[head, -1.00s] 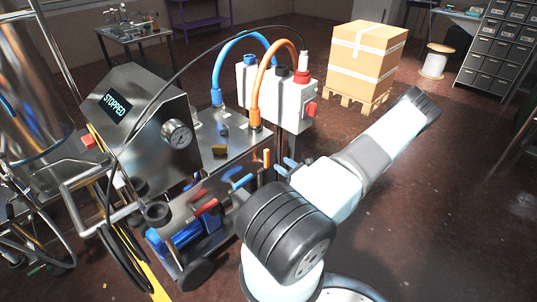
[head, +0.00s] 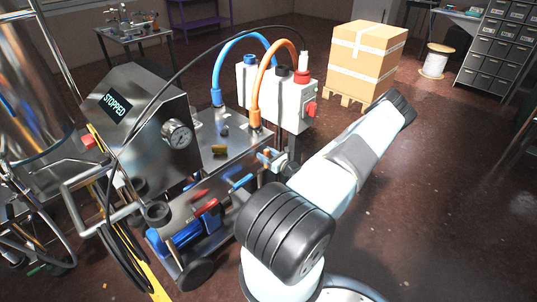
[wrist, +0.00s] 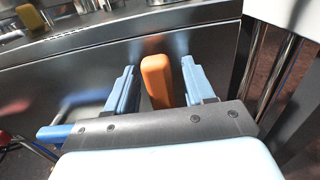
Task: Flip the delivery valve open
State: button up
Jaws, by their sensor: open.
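An orange lever handle (wrist: 157,85) stands on the front of the steel machine. No label shows which lever is the delivery valve. My gripper (wrist: 159,66) is open, with one pale blue finger on each side of the orange handle and a gap visible on both sides. In the head view my gripper (head: 270,158) is at the machine's right front corner and largely hides the handle. A blue-handled lever (head: 241,182) is to the left; a blue handle also shows low left in the wrist view (wrist: 55,132).
A red handle (head: 207,207) sits further left on the machine. A white box with a red switch (head: 311,109) stands behind my gripper, with blue and orange hoses (head: 256,100) beside it. A carton (head: 366,55) on a pallet is at the back. The floor to the right is clear.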

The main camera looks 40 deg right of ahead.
jog(key=shift+c, duration=0.2)
grip_shut()
